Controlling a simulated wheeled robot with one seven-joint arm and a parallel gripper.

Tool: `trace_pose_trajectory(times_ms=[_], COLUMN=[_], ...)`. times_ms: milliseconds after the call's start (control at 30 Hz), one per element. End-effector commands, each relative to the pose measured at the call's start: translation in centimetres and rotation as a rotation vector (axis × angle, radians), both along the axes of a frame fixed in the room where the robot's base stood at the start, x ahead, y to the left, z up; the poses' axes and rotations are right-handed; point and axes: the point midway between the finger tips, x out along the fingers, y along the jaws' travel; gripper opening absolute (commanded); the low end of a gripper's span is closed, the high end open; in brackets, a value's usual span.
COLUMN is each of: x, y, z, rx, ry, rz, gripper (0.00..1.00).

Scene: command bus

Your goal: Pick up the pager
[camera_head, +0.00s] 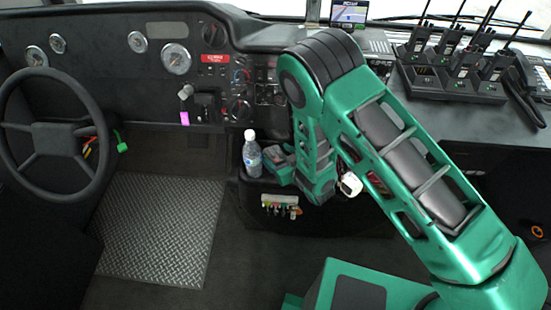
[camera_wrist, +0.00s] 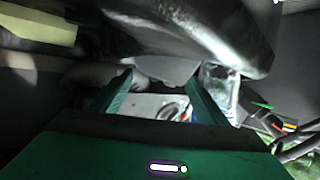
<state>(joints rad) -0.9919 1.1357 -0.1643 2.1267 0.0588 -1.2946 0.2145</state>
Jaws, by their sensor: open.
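My gripper (camera_wrist: 158,82) shows in the wrist view with its two green fingers apart. Between and beyond the fingers is a pale surface with a small dark item and a touch of red, too blurred to name. In the head view my arm bends down over the console, and the gripper end is beside the water bottle (camera_head: 252,155), partly hidden by my arm links. I cannot pick out the pager for sure in either view. It may be hidden by my arm or be the unclear item between the fingers.
The clear bottle stands close by, also in the wrist view (camera_wrist: 219,88). Several coloured markers (camera_head: 281,205) sit in a holder below. A large dark rounded shape (camera_wrist: 200,30) hangs over the fingers. Radios in a charger (camera_head: 455,80) stand at right, the steering wheel (camera_head: 50,140) at left.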

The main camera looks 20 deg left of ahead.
Motion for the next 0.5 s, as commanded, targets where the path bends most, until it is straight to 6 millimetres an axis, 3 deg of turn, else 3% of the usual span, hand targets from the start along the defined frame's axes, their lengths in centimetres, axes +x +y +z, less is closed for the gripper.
trace_pose_trajectory(times_ms=[367, 500], x=[0.81, 0.80], y=[0.93, 0.92], z=[-0.47, -0.47], rx=[-0.001, -0.001], ry=[-0.001, -0.001], rz=[0.000, 0.000], gripper=[0.68, 0.39])
